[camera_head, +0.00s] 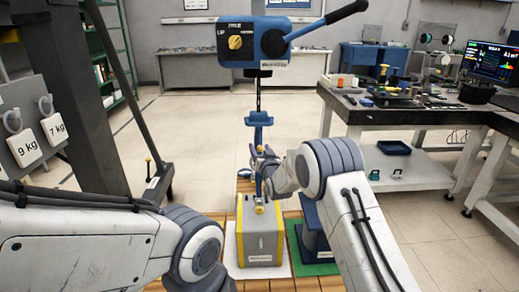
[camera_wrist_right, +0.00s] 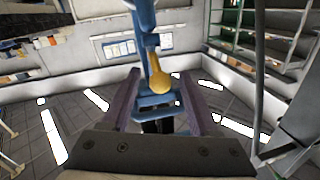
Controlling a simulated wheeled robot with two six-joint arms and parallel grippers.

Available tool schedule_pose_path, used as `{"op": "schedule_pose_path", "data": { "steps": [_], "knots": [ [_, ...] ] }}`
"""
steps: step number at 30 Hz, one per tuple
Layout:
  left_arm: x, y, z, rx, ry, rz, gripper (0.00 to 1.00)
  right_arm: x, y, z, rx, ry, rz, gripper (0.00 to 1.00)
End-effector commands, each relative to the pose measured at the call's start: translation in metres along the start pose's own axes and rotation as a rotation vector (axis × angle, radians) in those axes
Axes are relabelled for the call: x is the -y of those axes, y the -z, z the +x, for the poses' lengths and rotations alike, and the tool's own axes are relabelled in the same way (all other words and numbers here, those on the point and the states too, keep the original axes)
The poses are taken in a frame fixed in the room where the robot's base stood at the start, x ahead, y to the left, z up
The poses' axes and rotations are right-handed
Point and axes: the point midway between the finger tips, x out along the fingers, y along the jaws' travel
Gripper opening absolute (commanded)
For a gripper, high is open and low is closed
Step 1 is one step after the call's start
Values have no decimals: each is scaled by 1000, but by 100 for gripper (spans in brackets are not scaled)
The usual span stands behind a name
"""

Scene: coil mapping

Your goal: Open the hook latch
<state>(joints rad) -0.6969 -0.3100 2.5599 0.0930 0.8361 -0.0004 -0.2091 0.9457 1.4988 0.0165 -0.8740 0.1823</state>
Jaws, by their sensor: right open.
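A blue hook (camera_head: 259,118) hangs on a line below the blue hoist. Its lower part and latch are partly covered by my right gripper in the head view. My right gripper (camera_head: 266,163) is at the hook's lower part, above the grey and yellow block. In the right wrist view, a yellow knob (camera_wrist_right: 160,83) on a blue stem shows between the two open fingers of the gripper (camera_wrist_right: 160,88), with blue hook parts behind it. I cannot tell whether the fingers touch it. My left arm shows at lower left, but its gripper is out of view.
The blue hoist (camera_head: 262,42) with a lever hangs above. A grey and yellow block (camera_head: 262,240) stands below, beside a blue block (camera_head: 313,232) on a green mat. A workbench (camera_head: 400,112) stands at right.

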Motion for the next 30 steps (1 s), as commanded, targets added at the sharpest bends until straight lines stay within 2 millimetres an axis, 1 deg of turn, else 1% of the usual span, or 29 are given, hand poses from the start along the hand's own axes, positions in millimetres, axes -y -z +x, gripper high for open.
{"op": "schedule_pose_path", "data": {
  "steps": [3,11,12,14,15,16,30],
  "knots": [
    [0,0,0,0,0,0,80,0,0,4,0,0,0,61],
    [0,0,0,0,0,0,80,0,0,5,0,0,0,61],
    [0,0,0,0,0,0,80,0,0,5,0,0,0,46],
    [0,0,0,0,0,0,80,0,0,5,0,0,0,23],
    [0,0,0,0,0,0,80,0,0,5,0,0,0,8],
    [0,0,0,0,0,0,80,0,0,4,0,0,0,0],
    [0,0,0,0,0,0,80,0,0,4,0,0,0,0]
  ]
}}
